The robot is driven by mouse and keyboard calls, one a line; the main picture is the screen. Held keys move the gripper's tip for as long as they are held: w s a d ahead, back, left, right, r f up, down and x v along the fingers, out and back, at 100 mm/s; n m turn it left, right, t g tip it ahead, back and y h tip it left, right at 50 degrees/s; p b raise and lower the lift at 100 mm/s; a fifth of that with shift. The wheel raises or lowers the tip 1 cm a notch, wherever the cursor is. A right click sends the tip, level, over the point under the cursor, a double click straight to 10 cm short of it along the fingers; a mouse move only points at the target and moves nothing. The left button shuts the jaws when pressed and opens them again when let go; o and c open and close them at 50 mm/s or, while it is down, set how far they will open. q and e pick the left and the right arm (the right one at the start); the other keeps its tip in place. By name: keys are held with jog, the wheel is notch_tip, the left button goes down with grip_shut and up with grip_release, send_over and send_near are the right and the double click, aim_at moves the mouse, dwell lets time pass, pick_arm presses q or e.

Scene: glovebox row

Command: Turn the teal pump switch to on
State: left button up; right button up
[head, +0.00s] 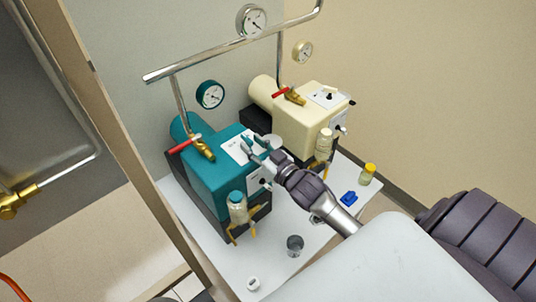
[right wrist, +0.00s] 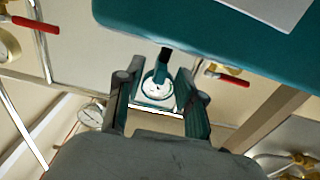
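The teal pump (head: 215,172) stands on the white bench in the head view, with a white label plate (head: 236,150) on its sloping top. My right gripper (head: 252,142) is over the plate's right edge, fingers pointing toward the pump. The switch itself I cannot make out; the fingers cover part of the plate. I cannot tell whether a finger touches the pump. My left gripper is not in view.
A cream pump (head: 300,125) with its own black switch (head: 329,96) stands behind to the right. A red-handled brass valve (head: 188,144) is left of the gripper. A teal-capped bottle (head: 237,207), metal cup (head: 295,245), blue item (head: 349,198) and yellow-capped jar (head: 367,174) are nearby.

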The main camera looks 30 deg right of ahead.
jog(key=s+d, duration=0.1)
jog(key=s, duration=0.7)
jog(key=shift+s, duration=0.3)
jog(key=shift+d, duration=0.1)
